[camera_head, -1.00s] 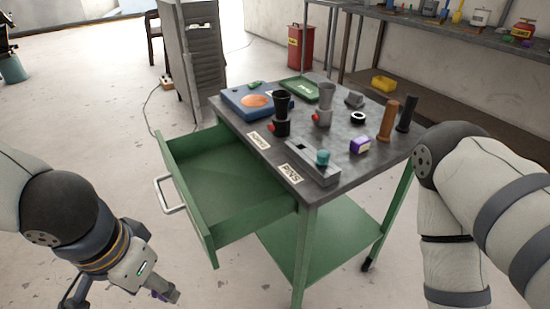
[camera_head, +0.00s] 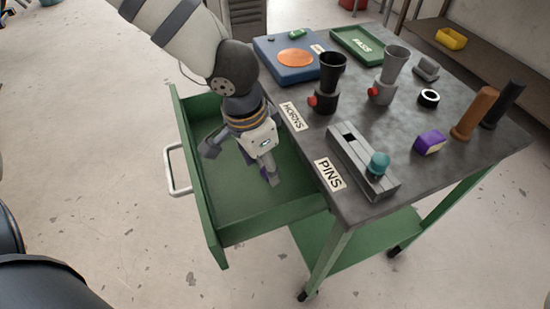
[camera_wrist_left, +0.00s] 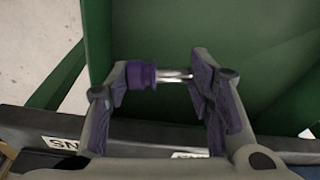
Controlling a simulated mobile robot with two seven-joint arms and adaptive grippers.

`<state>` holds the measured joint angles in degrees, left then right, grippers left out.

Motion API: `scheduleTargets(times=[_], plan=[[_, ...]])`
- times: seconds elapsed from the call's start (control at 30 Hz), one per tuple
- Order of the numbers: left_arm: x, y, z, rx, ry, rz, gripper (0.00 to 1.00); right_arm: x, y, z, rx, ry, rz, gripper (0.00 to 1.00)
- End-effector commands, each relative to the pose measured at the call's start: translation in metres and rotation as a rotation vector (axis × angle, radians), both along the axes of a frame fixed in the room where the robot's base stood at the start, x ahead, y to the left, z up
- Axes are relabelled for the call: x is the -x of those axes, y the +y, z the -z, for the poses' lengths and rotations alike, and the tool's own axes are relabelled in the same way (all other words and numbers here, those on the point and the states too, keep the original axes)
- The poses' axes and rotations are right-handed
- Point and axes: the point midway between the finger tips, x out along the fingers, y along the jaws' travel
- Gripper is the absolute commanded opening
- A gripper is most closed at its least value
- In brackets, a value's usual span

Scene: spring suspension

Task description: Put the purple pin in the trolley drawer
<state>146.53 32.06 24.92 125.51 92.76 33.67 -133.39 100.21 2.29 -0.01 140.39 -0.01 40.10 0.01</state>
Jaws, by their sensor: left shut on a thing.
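The trolley drawer (camera_head: 207,205) is green and pulled open at the left side of the trolley. My left gripper (camera_head: 272,180) reaches down from the top left and is over the drawer's inside. In the left wrist view the gripper (camera_wrist_left: 165,78) is shut on the purple pin (camera_wrist_left: 140,75), which lies crosswise between the two finger pads. The pin has a purple head at the left and a shiny metal shaft at the right. Green drawer surfaces show behind it. In the head view the pin is not clearly seen. My right gripper is out of view.
The grey trolley top (camera_head: 310,165) holds a PINS label (camera_head: 330,174), a grey slotted block (camera_head: 352,160) with a teal knob, a purple-yellow block (camera_head: 429,142), two horns, cylinders and a blue box (camera_head: 272,70). The drawer floor around the gripper looks clear.

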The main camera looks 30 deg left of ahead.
Motion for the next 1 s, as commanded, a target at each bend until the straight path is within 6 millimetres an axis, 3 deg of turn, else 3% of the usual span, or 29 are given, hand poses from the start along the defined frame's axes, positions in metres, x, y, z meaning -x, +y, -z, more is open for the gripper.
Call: scheduleTargets(times=[0.1,0.23,0.43,0.6,0.93,0.97,1.0], plan=[[-0.026,0.012,0.034,-0.001,0.016,-0.003,0.16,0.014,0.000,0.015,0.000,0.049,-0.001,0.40],[-0.044,0.020,0.055,-0.001,0.011,-0.001,0.16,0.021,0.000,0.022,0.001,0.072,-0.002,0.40],[-0.059,0.026,0.070,-0.001,0.005,-0.001,0.16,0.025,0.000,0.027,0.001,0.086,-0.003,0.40],[-0.059,0.026,0.100,-0.002,0.005,0.002,0.16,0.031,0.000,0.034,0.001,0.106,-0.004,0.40],[-0.060,0.026,0.101,0.000,0.000,0.001,0.16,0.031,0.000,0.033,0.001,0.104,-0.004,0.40],[-0.060,0.026,0.101,0.000,0.000,0.001,0.50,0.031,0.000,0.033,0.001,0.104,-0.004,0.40],[-0.060,0.026,0.100,0.000,-0.001,0.001,0.59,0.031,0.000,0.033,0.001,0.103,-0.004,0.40]])
